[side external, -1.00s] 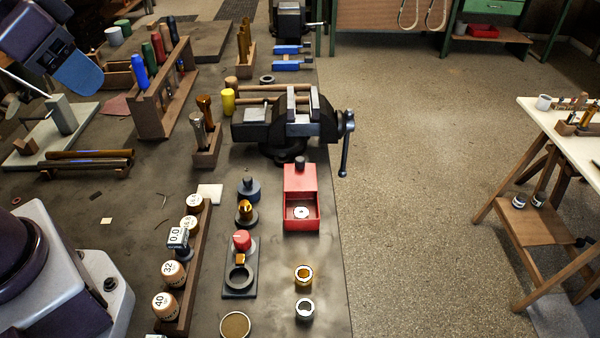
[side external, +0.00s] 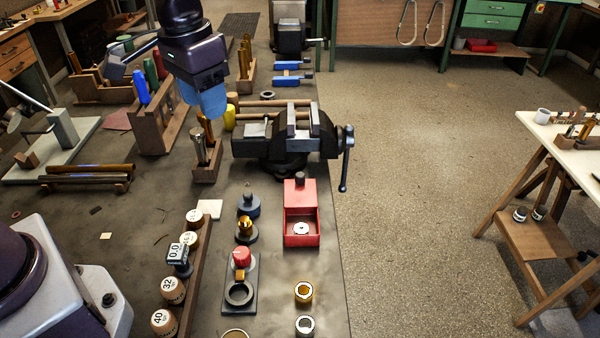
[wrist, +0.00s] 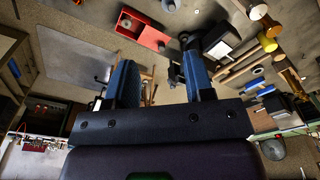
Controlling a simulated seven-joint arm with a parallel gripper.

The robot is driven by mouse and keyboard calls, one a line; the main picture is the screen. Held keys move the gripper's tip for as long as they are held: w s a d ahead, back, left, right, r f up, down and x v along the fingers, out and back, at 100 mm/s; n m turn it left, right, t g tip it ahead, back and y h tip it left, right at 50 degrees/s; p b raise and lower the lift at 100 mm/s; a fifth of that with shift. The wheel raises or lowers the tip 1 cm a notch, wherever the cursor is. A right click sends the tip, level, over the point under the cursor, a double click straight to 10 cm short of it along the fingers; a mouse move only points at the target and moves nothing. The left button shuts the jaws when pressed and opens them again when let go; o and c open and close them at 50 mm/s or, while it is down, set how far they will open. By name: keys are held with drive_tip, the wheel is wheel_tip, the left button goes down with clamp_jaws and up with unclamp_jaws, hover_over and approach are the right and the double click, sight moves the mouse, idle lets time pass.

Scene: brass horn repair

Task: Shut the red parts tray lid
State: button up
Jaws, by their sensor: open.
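The red parts tray (side external: 302,238) sits on the bench, right of centre, near its right edge in the side external view. Its front compartment is uncovered and a pale ring-shaped part lies inside. The red lid (side external: 300,193) with a dark knob lies at the tray's far end, leaving the front open. The tray also shows at the top of the wrist view (wrist: 145,32). My gripper (side external: 207,105) is high over the bench, left of the vise and well away from the tray. Its blue fingers stand apart and empty in the wrist view (wrist: 160,85).
A black vise (side external: 285,140) stands just behind the tray. A rack of coloured-handled tools (side external: 160,120) and a block with metal tools (side external: 206,155) stand near my gripper. Small dark and brass parts (side external: 246,230) line the tray's left. Open floor lies to the right.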

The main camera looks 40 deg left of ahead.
drive_tip(key=w+d+f+g, duration=0.2)
drive_tip(key=w+d+f, duration=0.1)
drive_tip(key=w+f, duration=0.95)
drive_tip(key=t, duration=0.1)
approach(300, 174)
wheel_tip(300, 174, down, 10)
drive_tip(key=shift+r, duration=0.15)
clamp_jaws()
drive_tip(key=s+d, duration=0.5)
drive_tip(key=shift+s+d, duration=0.2)
drive_tip(key=shift+d, duration=0.05)
